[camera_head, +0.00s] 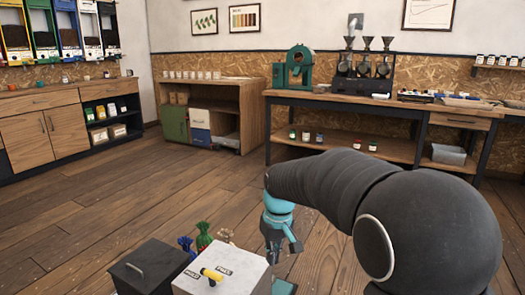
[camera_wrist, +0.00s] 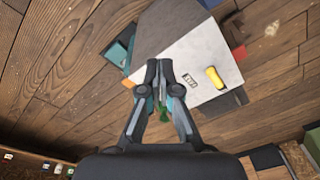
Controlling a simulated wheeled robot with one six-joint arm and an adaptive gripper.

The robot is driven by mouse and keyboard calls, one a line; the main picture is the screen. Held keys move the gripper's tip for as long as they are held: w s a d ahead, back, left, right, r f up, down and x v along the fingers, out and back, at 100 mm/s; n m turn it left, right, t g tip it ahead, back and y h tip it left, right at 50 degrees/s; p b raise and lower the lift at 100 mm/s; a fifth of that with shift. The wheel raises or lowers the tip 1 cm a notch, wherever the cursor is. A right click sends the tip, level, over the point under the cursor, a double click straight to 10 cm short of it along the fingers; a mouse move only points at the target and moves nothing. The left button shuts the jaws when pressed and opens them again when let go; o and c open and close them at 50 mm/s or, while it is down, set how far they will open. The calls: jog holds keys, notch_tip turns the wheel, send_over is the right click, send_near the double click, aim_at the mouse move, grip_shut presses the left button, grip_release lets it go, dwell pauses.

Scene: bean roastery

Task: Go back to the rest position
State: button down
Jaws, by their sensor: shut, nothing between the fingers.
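My gripper (camera_head: 280,248) hangs at the end of my dark, bent arm, just right of a white box, in the head view. In the wrist view my gripper (camera_wrist: 159,70) has its two fingers together, with nothing held between them. The white box (camera_wrist: 185,48) with a yellow handle (camera_wrist: 215,77) lies beyond the fingertips there. In the head view the white box (camera_head: 232,262) stands at the bottom centre. A small green thing shows just past the fingers in the wrist view, partly hidden by them.
A wooden cabinet (camera_head: 245,105) and a long workbench (camera_head: 400,105) with a green machine (camera_head: 297,66) line the back. Open wooden floor (camera_head: 120,190) lies between.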

jog(key=s+d+r+m+t, duration=0.2)
jog(key=s+d, duration=0.4)
jog(key=s, duration=0.7)
jog(key=s+d+r+m+t, duration=0.3)
jog(key=s+d, duration=0.4)
jog(key=s, duration=0.5)
jog(key=shift+s+r+h, duration=0.4)
jog(key=shift+r, duration=0.3)
